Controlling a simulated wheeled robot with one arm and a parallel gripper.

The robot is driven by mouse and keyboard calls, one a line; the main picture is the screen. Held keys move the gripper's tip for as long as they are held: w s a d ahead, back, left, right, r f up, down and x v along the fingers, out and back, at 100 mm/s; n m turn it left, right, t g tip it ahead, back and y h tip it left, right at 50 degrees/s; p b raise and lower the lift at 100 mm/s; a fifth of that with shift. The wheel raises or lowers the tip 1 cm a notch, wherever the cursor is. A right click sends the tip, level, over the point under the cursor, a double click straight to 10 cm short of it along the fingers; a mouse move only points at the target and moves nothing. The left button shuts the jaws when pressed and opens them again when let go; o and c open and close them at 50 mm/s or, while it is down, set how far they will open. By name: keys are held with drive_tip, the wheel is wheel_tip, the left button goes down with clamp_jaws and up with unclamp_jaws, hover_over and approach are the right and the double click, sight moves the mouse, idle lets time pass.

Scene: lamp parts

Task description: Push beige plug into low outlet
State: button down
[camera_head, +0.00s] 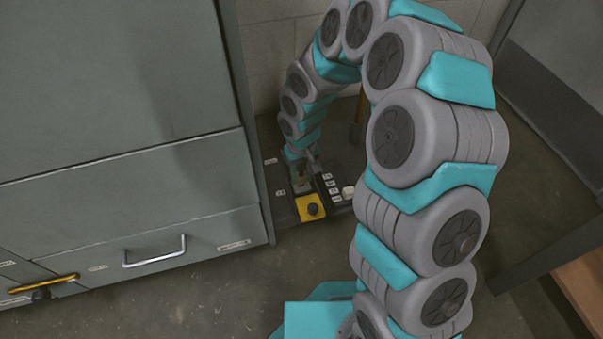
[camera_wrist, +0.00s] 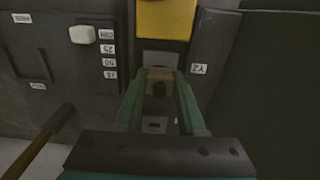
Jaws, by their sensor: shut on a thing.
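My gripper (camera_wrist: 160,100) shows in the wrist view with its two teal-edged fingers on either side of a small beige-brown block with a dark round spot, which I take to be the beige plug (camera_wrist: 159,76). The gripper is shut on it. In the head view my gripper (camera_head: 303,170) is low at the dark panel, and the plug is too small to make out there. A small pale plate (camera_wrist: 155,125) shows between the fingers; I cannot tell whether it is the low outlet. Whether the plug touches an outlet is hidden.
A yellow box (camera_head: 310,207) with a black button sits on the panel beside my gripper; it also shows in the wrist view (camera_wrist: 165,18). A white knob (camera_wrist: 83,34) stands by several number labels. A grey cabinet (camera_head: 130,200) with a handle stands close on the left.

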drive_tip(key=shift+f, duration=1.05)
idle(2.2)
drive_tip(key=shift+c, duration=2.1)
unclamp_jaws()
drive_tip(key=shift+r, duration=0.15)
